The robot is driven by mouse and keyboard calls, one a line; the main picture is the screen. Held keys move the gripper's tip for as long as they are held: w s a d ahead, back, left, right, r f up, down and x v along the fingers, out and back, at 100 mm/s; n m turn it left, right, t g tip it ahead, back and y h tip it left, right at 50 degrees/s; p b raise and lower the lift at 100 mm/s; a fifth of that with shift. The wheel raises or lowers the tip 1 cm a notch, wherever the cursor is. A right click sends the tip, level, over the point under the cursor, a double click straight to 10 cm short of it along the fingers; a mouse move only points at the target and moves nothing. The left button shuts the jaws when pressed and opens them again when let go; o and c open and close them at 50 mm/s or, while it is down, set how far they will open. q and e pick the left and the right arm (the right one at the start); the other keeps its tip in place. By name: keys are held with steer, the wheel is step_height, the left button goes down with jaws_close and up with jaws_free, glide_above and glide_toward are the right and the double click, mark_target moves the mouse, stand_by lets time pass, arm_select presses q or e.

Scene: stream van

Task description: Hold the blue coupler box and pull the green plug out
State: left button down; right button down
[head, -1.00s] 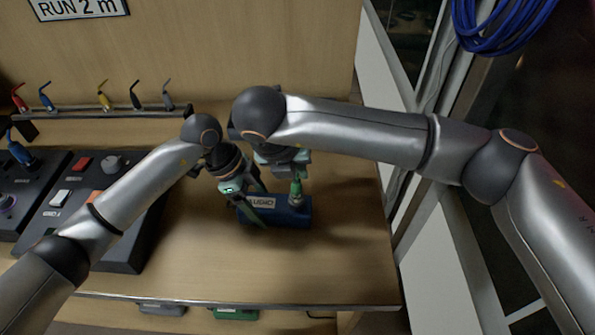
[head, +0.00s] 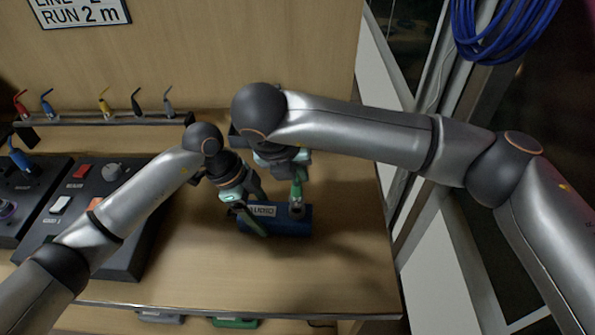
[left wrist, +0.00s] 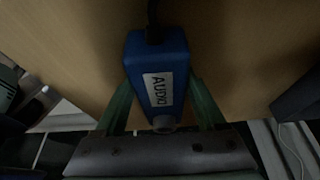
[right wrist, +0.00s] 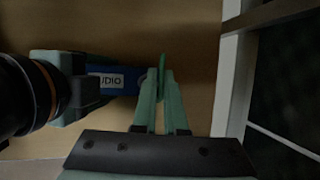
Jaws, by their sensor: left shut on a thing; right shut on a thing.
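The blue coupler box (head: 282,221), with a white AUDIO label, is on the wooden worktop. It also shows in the left wrist view (left wrist: 147,62), with a grey round fitting at its near end. My left gripper (head: 250,212) is shut on the box, one finger on each side. My right gripper (head: 297,185) is above the box's right end, pointing down. In the right wrist view the green plug (right wrist: 162,62) is between my right gripper's close-set fingers (right wrist: 162,85). Whether the plug still touches the box is hard to tell.
A dark control panel (head: 125,235) with switches stands at the left. Several coloured cable ends hang on a rack (head: 100,116) behind. A blue cable coil (head: 500,35) hangs at the upper right. The worktop in front of the box is clear.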

steer(key=shift+r, duration=0.15)
steer(key=shift+r, duration=1.4)
arm_select(q)
jaws_free()
steer(key=shift+r, duration=0.1)
steer(key=v, duration=1.2)
